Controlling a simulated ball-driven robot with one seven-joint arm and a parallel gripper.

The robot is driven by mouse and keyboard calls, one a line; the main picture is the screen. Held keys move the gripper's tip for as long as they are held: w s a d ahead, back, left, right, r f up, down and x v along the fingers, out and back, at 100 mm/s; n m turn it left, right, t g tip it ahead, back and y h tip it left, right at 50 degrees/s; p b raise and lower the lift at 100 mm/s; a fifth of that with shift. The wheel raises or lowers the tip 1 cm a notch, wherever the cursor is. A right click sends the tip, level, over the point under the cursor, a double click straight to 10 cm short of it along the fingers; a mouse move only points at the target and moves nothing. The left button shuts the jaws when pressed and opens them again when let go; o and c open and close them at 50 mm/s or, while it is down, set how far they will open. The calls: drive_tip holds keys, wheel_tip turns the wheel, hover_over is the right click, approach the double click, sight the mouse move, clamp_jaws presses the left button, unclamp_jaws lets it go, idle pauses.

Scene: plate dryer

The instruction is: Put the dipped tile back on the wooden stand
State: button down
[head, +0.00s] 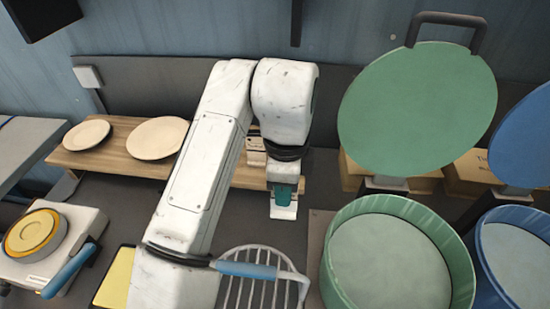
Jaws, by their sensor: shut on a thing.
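My gripper (284,192) is near the middle of the view, pointing down. It is shut on a small piece, teal above and pale below, which I take to be the dipped tile (284,211). The fingers and wrist hide part of it. The wooden stand (112,138) is a long low board behind my arm, against the back wall. Two cream plates, one (87,135) at its left end and another (157,138) nearer the middle, lie on it. My gripper is in front of the stand's right part, and the tile appears apart from it. My arm covers the stand's middle.
A green tub (388,262) with its round green lid (418,108) raised stands at the right, beside a blue tub (515,250). A wire rack (262,290) is at the front. A device with a yellow disc (30,233) stands at the left.

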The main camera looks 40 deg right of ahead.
drive_tip(key=shift+w+f+b, duration=0.15)
drive_tip(key=shift+f+b, duration=0.1)
drive_tip(key=shift+f, duration=0.3)
drive_tip(key=shift+w+f+b, duration=0.15)
drive_tip(key=shift+f+b, duration=0.1)
drive_tip(key=shift+f, duration=0.3)
drive_tip(key=shift+w+d+f, duration=0.1)
drive_tip(key=shift+w+f, duration=0.1)
drive_tip(key=shift+w, duration=0.05)
drive_tip(key=shift+w+d+f+p, duration=0.6)
drive_tip(key=shift+w+d+p, duration=0.25)
drive_tip(key=shift+w+d, duration=1.25)
drive_tip(key=shift+w+d+f+p, duration=0.55)
drive_tip(key=shift+w+d+p, duration=0.3)
drive_tip(key=shift+w+d, duration=1.25)
drive_tip(key=shift+w+d+f+p, duration=0.6)
drive_tip(key=shift+w+d+p, duration=0.25)
drive_tip(key=shift+w+d, duration=1.2)
drive_tip(key=shift+f, duration=0.15)
drive_tip(key=c, duration=1)
unclamp_jaws()
